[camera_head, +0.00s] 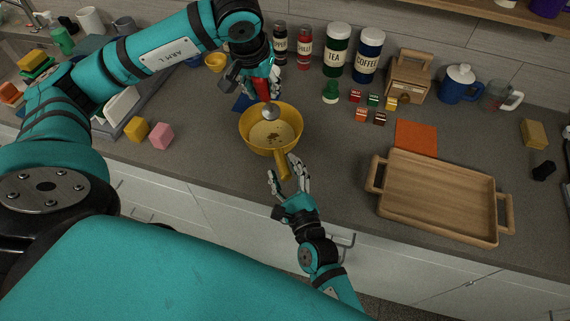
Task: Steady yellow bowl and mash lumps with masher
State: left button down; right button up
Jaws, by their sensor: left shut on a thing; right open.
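The yellow bowl (245,131) stands upright on the grey counter, with a pale mash and darker lumps (267,135) inside. Its yellow handle (283,166) points toward the front edge. My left gripper (262,82) is shut on the red handle of the masher, above the back of the bowl. The round metal head of the masher (270,112) is over the bowl's inside near the back rim; whether it touches the mash I cannot tell. My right gripper (287,176) is open at the bowl handle's end, with fingers on either side of it; contact is unclear.
A wooden tray (440,190) lies to the right, near an orange cloth (416,138). Small coloured blocks, a green piece (330,92) and canisters (337,50) stand behind. Yellow (136,129) and pink (161,136) cubes sit left. Counter between bowl and tray is clear.

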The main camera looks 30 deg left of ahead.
jog(key=shift+w+a, duration=0.1)
jog(key=shift+c, duration=0.4)
grip_shut()
dwell(0.4)
dwell(0.9)
